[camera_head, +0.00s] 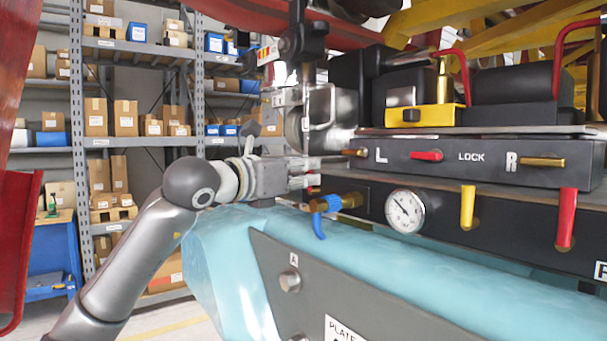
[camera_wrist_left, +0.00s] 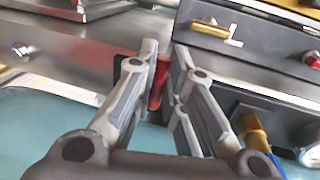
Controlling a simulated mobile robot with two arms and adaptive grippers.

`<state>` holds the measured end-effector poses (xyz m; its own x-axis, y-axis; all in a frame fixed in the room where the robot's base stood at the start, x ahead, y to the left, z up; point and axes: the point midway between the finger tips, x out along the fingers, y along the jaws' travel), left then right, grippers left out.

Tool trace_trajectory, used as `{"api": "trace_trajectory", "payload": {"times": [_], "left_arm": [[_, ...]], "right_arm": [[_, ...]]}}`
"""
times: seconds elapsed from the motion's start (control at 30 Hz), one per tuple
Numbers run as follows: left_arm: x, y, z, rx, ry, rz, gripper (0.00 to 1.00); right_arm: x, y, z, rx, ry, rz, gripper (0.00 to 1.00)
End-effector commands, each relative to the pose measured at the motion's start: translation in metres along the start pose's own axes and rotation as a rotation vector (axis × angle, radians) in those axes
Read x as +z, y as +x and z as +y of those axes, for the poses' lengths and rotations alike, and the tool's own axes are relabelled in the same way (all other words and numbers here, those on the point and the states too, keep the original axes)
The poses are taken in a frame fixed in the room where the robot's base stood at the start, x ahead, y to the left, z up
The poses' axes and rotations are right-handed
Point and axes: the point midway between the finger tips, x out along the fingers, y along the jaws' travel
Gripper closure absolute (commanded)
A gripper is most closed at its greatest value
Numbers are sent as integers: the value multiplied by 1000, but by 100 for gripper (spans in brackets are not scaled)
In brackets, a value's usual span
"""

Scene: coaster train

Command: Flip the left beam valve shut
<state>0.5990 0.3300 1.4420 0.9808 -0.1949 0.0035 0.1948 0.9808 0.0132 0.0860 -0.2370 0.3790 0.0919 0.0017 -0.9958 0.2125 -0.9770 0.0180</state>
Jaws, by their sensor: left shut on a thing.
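My left gripper (camera_head: 315,172) reaches in from the left to the left end of the dark control panel (camera_head: 470,157). In the left wrist view the two fingers (camera_wrist_left: 162,84) are closed around a red handle (camera_wrist_left: 156,88). Most of the red handle is hidden by the fingers; I cannot tell its angle well. In the head view only a bit of red shows by the fingertips. I cannot read a label on it. A brass lever (camera_wrist_left: 210,28) beside the letter L sits above it; it also shows in the head view (camera_head: 356,152). My right gripper is not in view.
A blue valve handle (camera_head: 320,222) on a brass fitting (camera_head: 348,199) is just below the gripper. A round gauge (camera_head: 405,211), a yellow lever (camera_head: 468,206) and a red lever (camera_head: 566,218) are to the right. The teal beam (camera_head: 480,282) runs beneath. Shelves stand behind.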

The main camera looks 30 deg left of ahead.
Motion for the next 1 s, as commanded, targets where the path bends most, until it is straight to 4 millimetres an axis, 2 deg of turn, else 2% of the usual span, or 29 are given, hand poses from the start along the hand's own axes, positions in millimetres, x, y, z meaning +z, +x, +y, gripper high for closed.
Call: {"api": "trace_trajectory", "payload": {"times": [0.3, 0.33, 0.5, 0.83, 1.0], "left_arm": [[-1, 1, -1, -1, 4, 2, 100], [-1, 1, -1, -1, 4, 2, 86], [-1, 0, 0, -1, 3, 2, 67], [0, -2, 0, 1, 2, 0, 67], [0, -22, 1, 3, 4, 0, 67]], "right_arm": [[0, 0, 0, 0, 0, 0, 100], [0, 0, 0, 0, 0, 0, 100], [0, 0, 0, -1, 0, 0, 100], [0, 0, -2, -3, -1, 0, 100], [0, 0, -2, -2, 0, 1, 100]]}}
